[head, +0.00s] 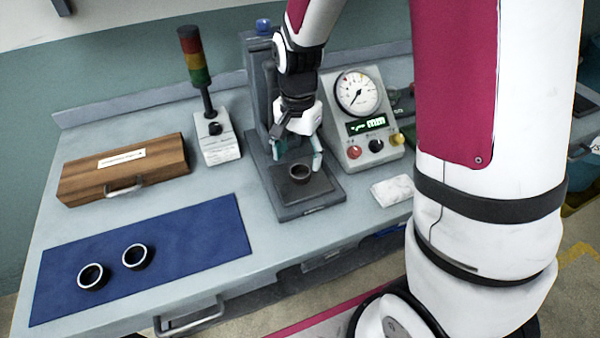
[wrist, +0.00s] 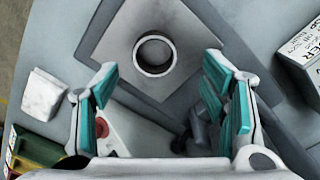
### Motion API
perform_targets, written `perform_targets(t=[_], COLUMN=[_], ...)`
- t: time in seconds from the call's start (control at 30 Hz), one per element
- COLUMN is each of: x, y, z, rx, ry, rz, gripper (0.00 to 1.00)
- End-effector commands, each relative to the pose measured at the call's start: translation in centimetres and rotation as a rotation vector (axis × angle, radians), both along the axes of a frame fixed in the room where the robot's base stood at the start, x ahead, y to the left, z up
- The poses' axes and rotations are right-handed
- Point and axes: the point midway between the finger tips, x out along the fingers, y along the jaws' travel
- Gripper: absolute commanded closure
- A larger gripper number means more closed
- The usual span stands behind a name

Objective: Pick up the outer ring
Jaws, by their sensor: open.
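A dark ring (head: 299,179) lies flat on the square plate (head: 318,190) of the grey press-like stand. Its round rim also shows in the wrist view (wrist: 137,54). My gripper (head: 297,156) is just above this ring with its teal-padded fingers spread apart, empty. In the wrist view the gripper (wrist: 160,80) has the ring beyond its fingertips, roughly centred between them and not touched. Two more dark rings, one at the left (head: 82,282) and one at its right (head: 146,263), lie on the blue mat (head: 200,225). I cannot tell by looks which is the outer ring.
The stand's column (head: 257,90) rises close behind my gripper. A gauge box (head: 362,120) is to its right, with a white cloth (head: 391,190) in front. A signal lamp (head: 197,70) and wooden case (head: 125,168) stand left. The mat's right half is clear.

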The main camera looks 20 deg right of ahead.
Motion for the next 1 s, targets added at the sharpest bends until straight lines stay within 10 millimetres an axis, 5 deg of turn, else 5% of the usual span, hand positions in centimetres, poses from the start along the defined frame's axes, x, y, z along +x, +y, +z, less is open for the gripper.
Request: perform_targets(t=[0.3, 0.57, 0.83, 1.0], x=[-0.6, -0.5, -0.5, -0.5], y=[-0.3, -0.3, -0.3, -0.3], z=[-4.1, -4.4, -4.4, -4.4], rx=[0.0, 0.001, 0.0, 0.001], ry=[0.003, 0.001, 0.001, 0.001], rz=[0.001, 0.001, 0.001, 0.001], gripper=[0.33, 0.33, 0.88, 0.94])
